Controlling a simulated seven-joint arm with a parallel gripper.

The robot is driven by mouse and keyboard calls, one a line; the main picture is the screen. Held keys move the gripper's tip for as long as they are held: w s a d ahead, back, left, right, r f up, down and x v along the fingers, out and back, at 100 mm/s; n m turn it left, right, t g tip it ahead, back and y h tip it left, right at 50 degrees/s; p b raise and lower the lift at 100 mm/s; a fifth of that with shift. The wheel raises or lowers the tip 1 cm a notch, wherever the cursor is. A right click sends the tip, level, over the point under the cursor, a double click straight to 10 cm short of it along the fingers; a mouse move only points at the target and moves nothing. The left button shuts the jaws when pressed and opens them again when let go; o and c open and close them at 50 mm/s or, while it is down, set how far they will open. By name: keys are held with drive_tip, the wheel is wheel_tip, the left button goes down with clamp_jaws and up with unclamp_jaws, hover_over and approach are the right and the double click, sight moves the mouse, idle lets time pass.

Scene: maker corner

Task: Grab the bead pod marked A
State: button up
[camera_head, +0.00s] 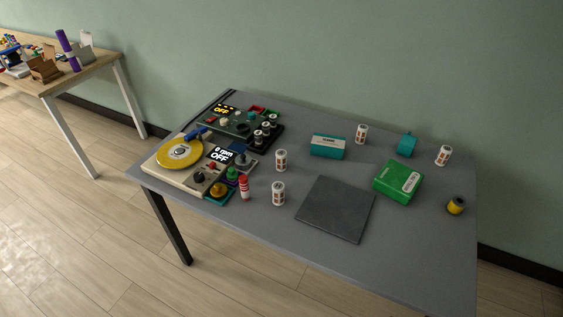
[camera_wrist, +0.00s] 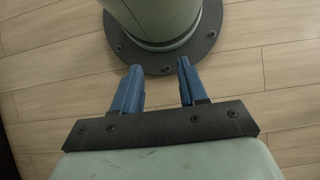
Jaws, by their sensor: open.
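Several small white upright cylinders with reddish-brown markings, which look like the bead pods, stand on the grey table. One pod (camera_head: 281,160) is near the middle and another pod (camera_head: 278,193) is in front of it. A third pod (camera_head: 361,134) is at the back, and another pod (camera_head: 443,155) is at the back right. Their letters are too small to read, so I cannot tell which is A. My gripper (camera_wrist: 159,65) shows only in the wrist view, with its two blue fingers apart, nothing between them and wooden floor below. No pod is in the wrist view.
On the grey table (camera_head: 350,262), a dark square mat (camera_head: 336,208) lies centrally. A green box (camera_head: 398,181), teal box (camera_head: 327,146), teal object (camera_head: 407,144) and yellow-black spool (camera_head: 455,205) stand around it. A yellow turntable (camera_head: 180,152), control panels and a red-white cylinder (camera_head: 244,188) crowd the left.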

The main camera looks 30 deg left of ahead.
drive_tip(key=o, duration=0.5)
drive_tip(key=shift+o, duration=0.2)
